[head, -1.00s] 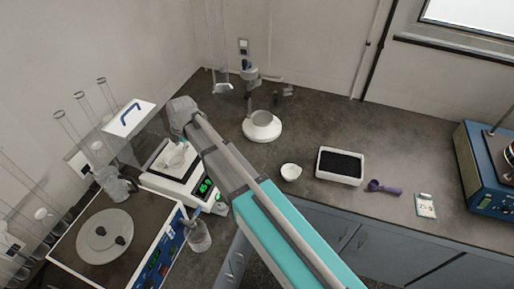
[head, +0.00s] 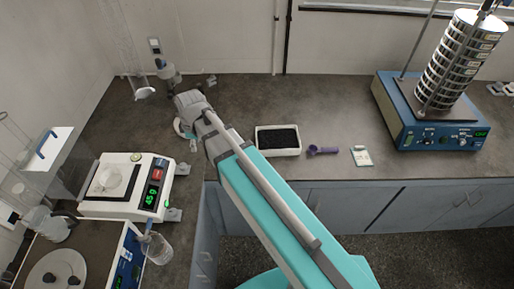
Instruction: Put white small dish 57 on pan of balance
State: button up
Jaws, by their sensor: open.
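The balance (head: 153,170), white with a green lit display, stands at the left. A pale, round, translucent vessel (head: 111,178) sits on its square pan area. The small white dish is not visible now; my arm covers the counter where it stood in the earlier head view. My gripper (head: 188,130), at the far end of my arm, is open over the counter, right of the balance. Its fingers are small and hard to make out. A white round object (head: 181,127) shows partly behind it.
A white tray of black material (head: 278,152), a purple scoop (head: 322,150) and a small card (head: 361,156) lie right of my arm. A sieve shaker (head: 431,120) stands at the right. Bare counter lies behind the tray.

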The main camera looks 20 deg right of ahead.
jog(key=s+d+m, duration=0.4)
jog(key=d+m, duration=0.3)
jog(key=d, duration=0.3)
jog(key=s+d+m+g+h, duration=0.1)
jog(key=s+d+m, duration=0.3)
jog(key=d, duration=0.6)
jog(key=m, duration=0.2)
jog(key=shift+m, duration=0.4)
jog(key=shift+s+a, duration=0.1)
